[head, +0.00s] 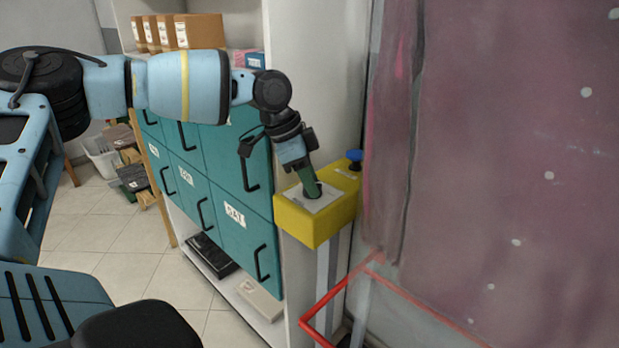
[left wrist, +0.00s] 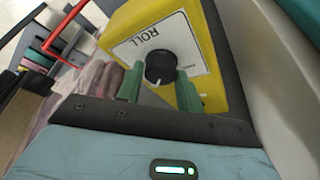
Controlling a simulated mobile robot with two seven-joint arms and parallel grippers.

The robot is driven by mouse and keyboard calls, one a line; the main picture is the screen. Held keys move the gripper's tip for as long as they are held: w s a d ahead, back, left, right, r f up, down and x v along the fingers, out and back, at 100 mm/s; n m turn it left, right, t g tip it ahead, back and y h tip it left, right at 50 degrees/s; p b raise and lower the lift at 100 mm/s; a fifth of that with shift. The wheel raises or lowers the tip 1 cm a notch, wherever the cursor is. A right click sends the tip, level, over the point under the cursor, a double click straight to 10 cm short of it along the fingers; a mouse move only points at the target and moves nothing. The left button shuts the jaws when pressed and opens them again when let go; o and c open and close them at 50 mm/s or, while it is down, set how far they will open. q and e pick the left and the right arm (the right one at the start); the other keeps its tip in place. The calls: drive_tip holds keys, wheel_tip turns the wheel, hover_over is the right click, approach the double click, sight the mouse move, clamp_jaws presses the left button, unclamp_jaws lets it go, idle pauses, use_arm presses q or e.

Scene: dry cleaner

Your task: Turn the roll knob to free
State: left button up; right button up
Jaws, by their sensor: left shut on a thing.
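The roll knob (left wrist: 160,66) is a round black knob with a white pointer mark, on a white plate lettered ROLL. The plate is on a yellow control box (head: 318,224), which also fills the upper middle of the left wrist view (left wrist: 128,22). My left gripper (head: 312,190) reaches down onto the plate. In the left wrist view its two green fingers (left wrist: 158,86) are shut on the knob, one on each side. The pointer is toward the lower side of the knob in that view. In the head view the fingers mostly hide the knob. My right gripper is not in view.
A blue knob or button (head: 355,155) stands at the box's back corner. Teal drawers (head: 222,175) with black handles are left of the box. A red rail (head: 325,305) runs in front, and a purple spotted hanging (head: 510,150) fills the right.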

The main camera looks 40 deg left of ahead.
use_arm(q)
drive_tip(key=n+t+y, duration=0.1)
drive_tip(key=n, duration=0.3)
drive_tip(key=shift+s+d, duration=0.1)
drive_tip(key=n+y, duration=0.1)
drive_tip(key=n, duration=0.1)
drive_tip(key=n+b, duration=0.1)
drive_tip(key=n, duration=0.1)
drive_tip(key=shift+d+t+y, duration=0.1)
drive_tip(key=shift+t+y, duration=0.2)
drive_tip(key=shift+y, duration=0.1)
drive_tip(key=n+y, duration=0.1)
drive_tip(key=n, duration=0.1)
drive_tip(key=n+b, duration=0.1)
drive_tip(key=n, duration=0.2)
drive_tip(key=shift+d+f+y, duration=0.1)
drive_tip(key=shift+y, duration=0.3)
drive_tip(key=shift+d+n+g+y+b, duration=0.1)
drive_tip(key=shift+n+g+y+b, duration=0.25)
drive_tip(key=shift+n, duration=0.8)
drive_tip(key=shift+n+g+y+b, duration=0.15)
drive_tip(key=shift+n+y+b, duration=0.3)
drive_tip(key=shift+n, duration=0.7)
drive_tip(key=o, duration=1)
